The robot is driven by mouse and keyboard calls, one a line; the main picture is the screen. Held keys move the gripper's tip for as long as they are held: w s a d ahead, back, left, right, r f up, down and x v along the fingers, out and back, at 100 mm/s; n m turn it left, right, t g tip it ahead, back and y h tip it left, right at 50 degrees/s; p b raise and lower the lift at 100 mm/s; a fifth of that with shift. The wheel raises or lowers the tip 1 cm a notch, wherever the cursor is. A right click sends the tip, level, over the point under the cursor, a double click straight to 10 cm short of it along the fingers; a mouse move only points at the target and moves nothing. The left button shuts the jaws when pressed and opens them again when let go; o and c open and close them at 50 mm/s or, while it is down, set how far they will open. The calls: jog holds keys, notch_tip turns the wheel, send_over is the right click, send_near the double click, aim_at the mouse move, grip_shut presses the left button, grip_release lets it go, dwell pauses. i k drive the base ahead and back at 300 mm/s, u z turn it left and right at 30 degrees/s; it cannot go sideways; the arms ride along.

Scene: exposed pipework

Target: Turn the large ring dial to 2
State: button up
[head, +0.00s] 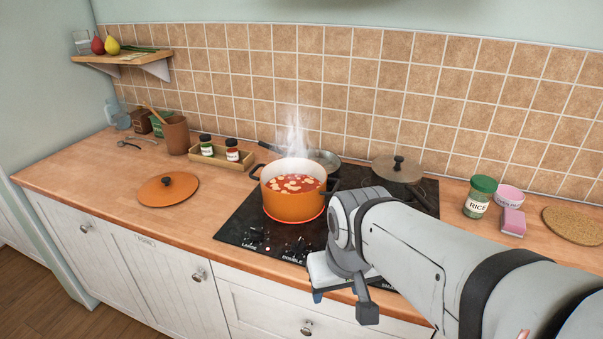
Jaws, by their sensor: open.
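The black cooktop (240,228) is set in the wooden counter, with small white labels along its front edge. The label at its front left (251,246) seems to read LARGE, and another beside it reads DOUBLE. An orange pot (291,207) of steaming red stew stands on a ring that glows red at the pot's base. My gripper (342,304) is open and points down near the cooktop's front edge, right of the pot. I see nothing between its fingers.
An orange lid (168,189) lies on the counter at left. A tray (225,161) holds two spice jars. A frying pan (322,160) and a lidded pan (397,170) stand at the back.

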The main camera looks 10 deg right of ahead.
aim_at(256, 234)
jog(key=z, duration=0.05)
jog(key=k, duration=1.1)
jog(key=u, duration=0.6)
jog(key=i, duration=1.45)
jog(key=z, duration=0.55)
